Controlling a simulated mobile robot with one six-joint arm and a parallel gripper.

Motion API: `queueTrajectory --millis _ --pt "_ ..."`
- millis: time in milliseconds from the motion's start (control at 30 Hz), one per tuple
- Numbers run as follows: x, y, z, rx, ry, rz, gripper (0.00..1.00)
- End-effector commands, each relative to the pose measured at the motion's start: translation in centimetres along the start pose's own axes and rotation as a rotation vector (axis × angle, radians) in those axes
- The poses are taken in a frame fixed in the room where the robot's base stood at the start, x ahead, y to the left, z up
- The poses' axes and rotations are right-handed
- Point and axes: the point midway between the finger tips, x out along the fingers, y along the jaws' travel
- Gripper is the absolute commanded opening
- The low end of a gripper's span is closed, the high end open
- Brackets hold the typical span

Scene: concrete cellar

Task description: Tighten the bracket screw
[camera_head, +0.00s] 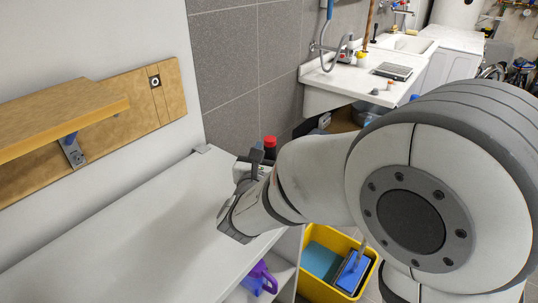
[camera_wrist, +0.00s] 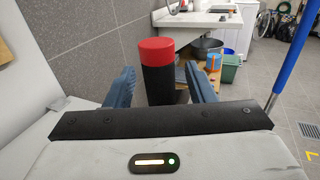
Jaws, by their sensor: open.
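The grey metal bracket (camera_head: 72,152) sits under the wooden shelf board (camera_head: 60,112), against a wooden wall strip, at the left of the head view. A small dark fastener shows on it, and I cannot tell how far in it sits. My gripper (camera_head: 257,165) is open, at the far right edge of the white worktop. In the wrist view my gripper's blue-grey fingers (camera_wrist: 162,85) stand apart on either side of a black cylinder with a red top (camera_wrist: 158,52). The cylinder's lower end is hidden; contact with the fingers cannot be told. Its red top also shows in the head view (camera_head: 270,142).
The white worktop (camera_head: 130,225) is mostly bare. A yellow crate (camera_head: 312,284) with blue items stands below its right side, near a purple object (camera_head: 261,279). A sink counter (camera_head: 345,82) stands at the back. A blue pole (camera_wrist: 293,50) rises at the wrist view's right.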

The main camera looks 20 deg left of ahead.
Motion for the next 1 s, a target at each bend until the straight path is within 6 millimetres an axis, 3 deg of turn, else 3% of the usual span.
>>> queueTrajectory --millis 167,767,1000 --pt "0.02 -0.02 0.01 0.000 0.000 0.000 0.50" --pt "0.03 -0.10 0.01 0.000 0.000 -0.002 0.01" --pt "0.05 -0.11 0.09 0.001 -0.001 -0.002 0.00"
